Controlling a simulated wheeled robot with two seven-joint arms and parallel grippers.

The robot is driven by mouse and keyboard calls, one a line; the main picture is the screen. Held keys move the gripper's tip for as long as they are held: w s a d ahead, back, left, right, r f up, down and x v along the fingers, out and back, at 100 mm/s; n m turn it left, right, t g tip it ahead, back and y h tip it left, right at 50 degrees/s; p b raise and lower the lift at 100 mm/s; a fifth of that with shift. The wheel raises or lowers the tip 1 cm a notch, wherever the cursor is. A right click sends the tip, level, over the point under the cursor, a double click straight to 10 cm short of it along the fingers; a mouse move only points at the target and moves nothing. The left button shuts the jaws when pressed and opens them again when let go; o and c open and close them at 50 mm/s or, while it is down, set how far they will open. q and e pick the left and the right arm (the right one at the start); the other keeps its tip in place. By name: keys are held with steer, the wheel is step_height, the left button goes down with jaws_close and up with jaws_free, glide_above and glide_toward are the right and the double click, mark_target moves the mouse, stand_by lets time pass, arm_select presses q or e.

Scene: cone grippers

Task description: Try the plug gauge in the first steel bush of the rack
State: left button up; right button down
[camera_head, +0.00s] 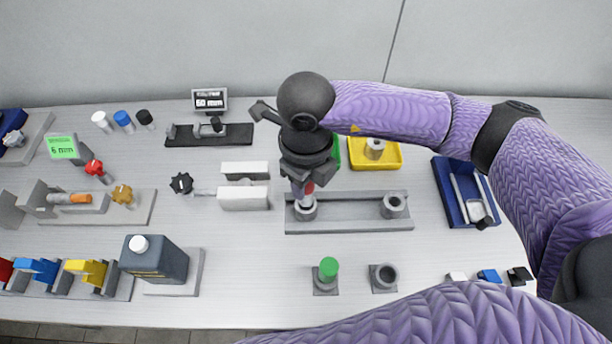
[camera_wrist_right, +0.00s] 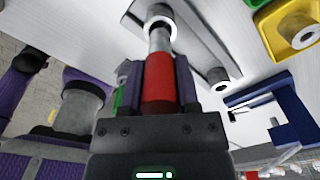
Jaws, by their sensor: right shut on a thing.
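My right gripper (camera_head: 305,180) is shut on the red handle of the plug gauge (camera_wrist_right: 158,85), which also shows as a small red patch in the head view (camera_head: 309,187). The gauge's steel end points at the left steel bush (camera_head: 305,209) of the grey rack (camera_head: 350,224). In the wrist view its tip meets the bush's bright ring (camera_wrist_right: 160,20); I cannot tell how deep it sits. A second steel bush (camera_head: 393,205) stands at the rack's right end. My left gripper is not in view.
A green-topped piece (camera_head: 328,270) stands in a holder in front of the rack, with an open round holder (camera_head: 384,278) beside it. Behind the rack is a yellow tray (camera_head: 392,161) with a bush; a green tray (camera_head: 337,152) is partly hidden. A blue tray (camera_head: 448,200) is right.

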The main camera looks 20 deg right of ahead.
steer(key=shift+f+b, duration=1.65)
steer(key=shift+f, duration=0.4)
steer(key=shift+r, duration=0.15)
stand_by(0.7)
steer(key=shift+r+p, duration=1.55)
steer(key=shift+r, duration=0.4)
steer(key=shift+r+p, duration=1.9)
steer(key=shift+r, duration=0.65)
steer(key=shift+f, duration=0.1)
